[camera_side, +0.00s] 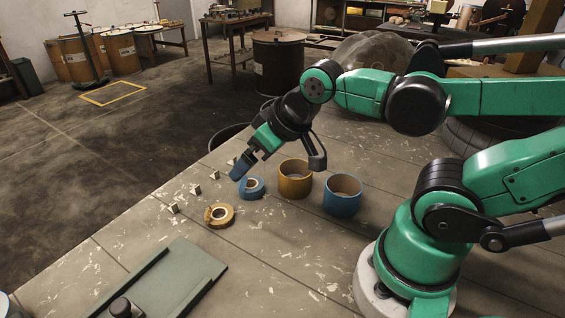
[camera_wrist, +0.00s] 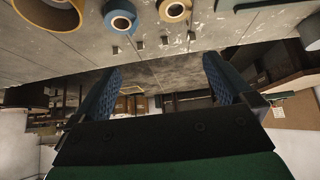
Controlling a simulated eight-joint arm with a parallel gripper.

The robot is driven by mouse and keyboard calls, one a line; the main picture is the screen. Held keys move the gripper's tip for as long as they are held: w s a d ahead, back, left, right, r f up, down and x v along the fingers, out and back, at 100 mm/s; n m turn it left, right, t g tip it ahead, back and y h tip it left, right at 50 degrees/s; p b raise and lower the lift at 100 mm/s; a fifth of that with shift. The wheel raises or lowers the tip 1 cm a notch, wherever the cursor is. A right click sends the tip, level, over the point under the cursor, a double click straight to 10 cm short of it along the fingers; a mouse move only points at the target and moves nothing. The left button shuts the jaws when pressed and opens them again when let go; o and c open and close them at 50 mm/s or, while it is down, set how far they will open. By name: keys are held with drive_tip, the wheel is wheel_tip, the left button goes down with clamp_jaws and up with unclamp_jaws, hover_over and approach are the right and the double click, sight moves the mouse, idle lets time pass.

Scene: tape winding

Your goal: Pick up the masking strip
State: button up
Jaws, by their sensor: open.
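No loose strip is clearly visible; the tape shows as rolls on the worktable. A tan-yellow tape roll (camera_side: 228,219) lies flat left of the others, and it shows at the top of the wrist view (camera_wrist: 174,19). A small blue tape roll (camera_side: 252,195) lies flat behind it, also in the wrist view (camera_wrist: 120,8). My gripper (camera_side: 239,171) is above the table, just beyond the small blue roll in the side view. In the wrist view its two blue fingers (camera_wrist: 162,64) are wide apart with nothing between them.
A wide orange ring (camera_side: 295,190) and a wide blue ring (camera_side: 342,205) stand right of the rolls. Several small pale blocks (camera_side: 195,190) line the table's far edge. A green tray (camera_side: 185,275) lies at the front left. Bare tabletop (camera_side: 270,240) lies between.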

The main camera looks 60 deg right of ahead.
idle(0.3)
drive_tip(key=c, duration=0.7)
drive_tip(key=w+g, duration=0.4)
drive_tip(key=w, duration=0.6)
drive_tip(key=w+f+g, duration=0.1)
drive_tip(key=w+f, duration=0.2)
drive_tip(key=w+f+g, duration=0.2)
drive_tip(key=w+f, duration=0.1)
drive_tip(key=f, duration=0.1)
drive_tip(key=shift+w+a+f+n, duration=0.15)
drive_tip(key=shift+w+a+n, duration=0.05)
drive_tip(key=shift+w+n, duration=0.15)
drive_tip(key=shift+f, duration=3)
